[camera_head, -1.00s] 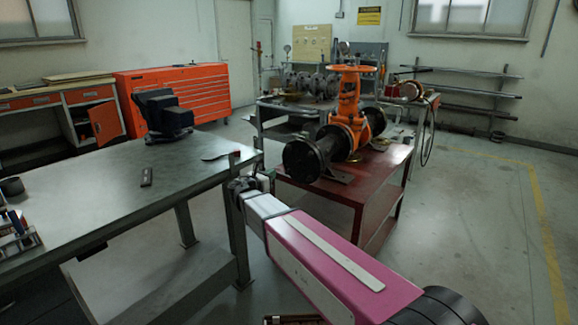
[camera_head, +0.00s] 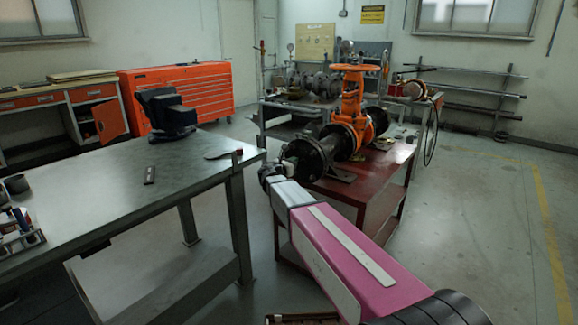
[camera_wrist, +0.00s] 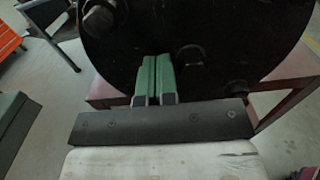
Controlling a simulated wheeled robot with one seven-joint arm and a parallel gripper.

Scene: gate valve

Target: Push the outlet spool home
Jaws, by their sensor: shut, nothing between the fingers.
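The outlet spool (camera_head: 305,156) is a black flanged pipe lying level on the red stand, on the near side of the orange gate valve (camera_head: 352,110). Its round black end flange, with bolts, fills the top of the wrist view (camera_wrist: 225,50). My gripper (camera_wrist: 155,66) has its two green fingers together, empty, with the tips up against or very close to the flange face; I cannot tell if they touch. In the head view the gripper is mostly hidden behind my wrist. Whether a gap exists between spool and valve is not clear.
The red stand (camera_head: 375,180) carries the valve and spool. A steel workbench (camera_head: 110,185) with a dark vise (camera_head: 168,112) stands at the left, close to my arm. Open floor (camera_head: 480,230) lies to the right.

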